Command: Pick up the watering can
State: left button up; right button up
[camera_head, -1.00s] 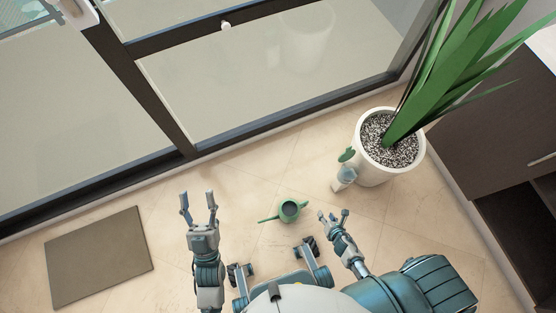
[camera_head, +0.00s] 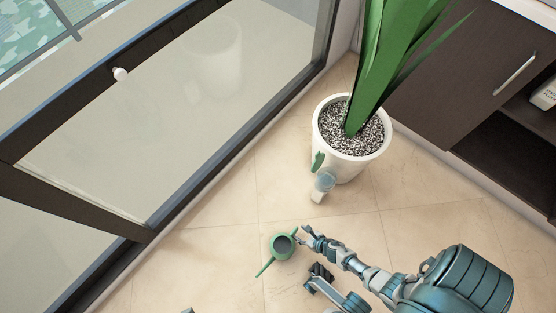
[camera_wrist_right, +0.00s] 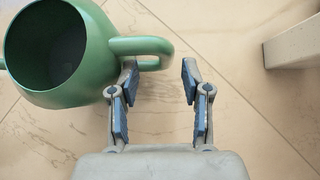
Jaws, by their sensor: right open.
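The green watering can (camera_head: 283,246) stands on the tiled floor in the head view, its spout toward the lower left and its handle toward my right gripper. My right gripper (camera_head: 305,237) is open at the handle side of the can. In the right wrist view the can's round body (camera_wrist_right: 90,85) fills the upper left. Its looped handle (camera_wrist_right: 140,46) reaches over the left finger, with the outer end between the fingertips of my open right gripper (camera_wrist_right: 160,66). Contact cannot be told. Only a sliver of what looks like my left gripper (camera_head: 187,311) shows at the bottom edge.
A white pot (camera_head: 348,165) with a tall green plant stands beyond the can, with a small spray bottle (camera_head: 323,186) in front of it. A glass door frame (camera_head: 120,228) runs along the left, a dark cabinet (camera_head: 445,75) at the right. Floor around the can is mostly clear.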

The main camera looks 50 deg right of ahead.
jog(key=f+b, duration=0.1)
jog(key=w+f+b, duration=0.1)
jog(key=f, duration=0.1)
jog(key=w+f+b, duration=0.1)
jog(key=shift+w+d+f, duration=0.15)
jog(key=shift+w+d, duration=0.05)
jog(key=shift+d, duration=0.05)
jog(key=shift+w, duration=0.5)
grip_shut()
